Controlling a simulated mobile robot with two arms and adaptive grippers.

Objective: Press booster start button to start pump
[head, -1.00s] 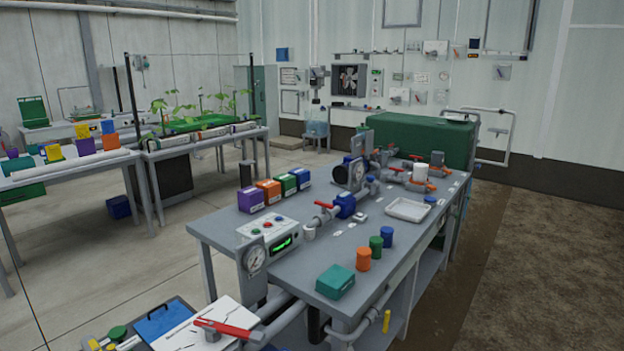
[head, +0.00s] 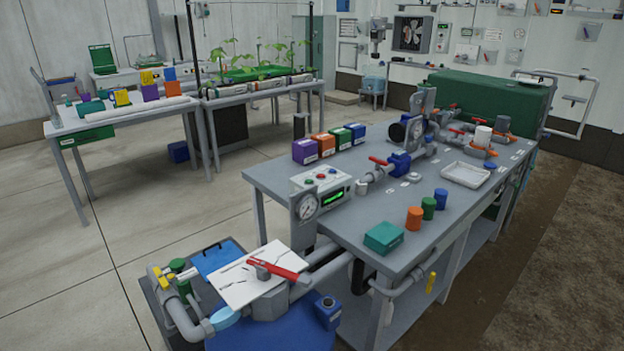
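A light grey control box (head: 312,181) sits on the near left corner of the grey skid table (head: 350,230). Small coloured buttons, red and green among them, are on its sloped top, and a lit green display (head: 333,197) is on its front. Any button labels are too small to read, so I cannot tell which is booster start. A round pressure gauge (head: 307,207) stands just in front of the box. Pipework with a blue fitting (head: 400,163) and red-handled valves runs along the table behind it. Neither of my grippers is in view.
A low station in front holds a white sheet (head: 240,285), a red lever (head: 278,270) and grey pipes. Purple, orange, green and blue boxes line the table's far left edge. A teal box (head: 384,237) and coloured cylinders stand at right.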

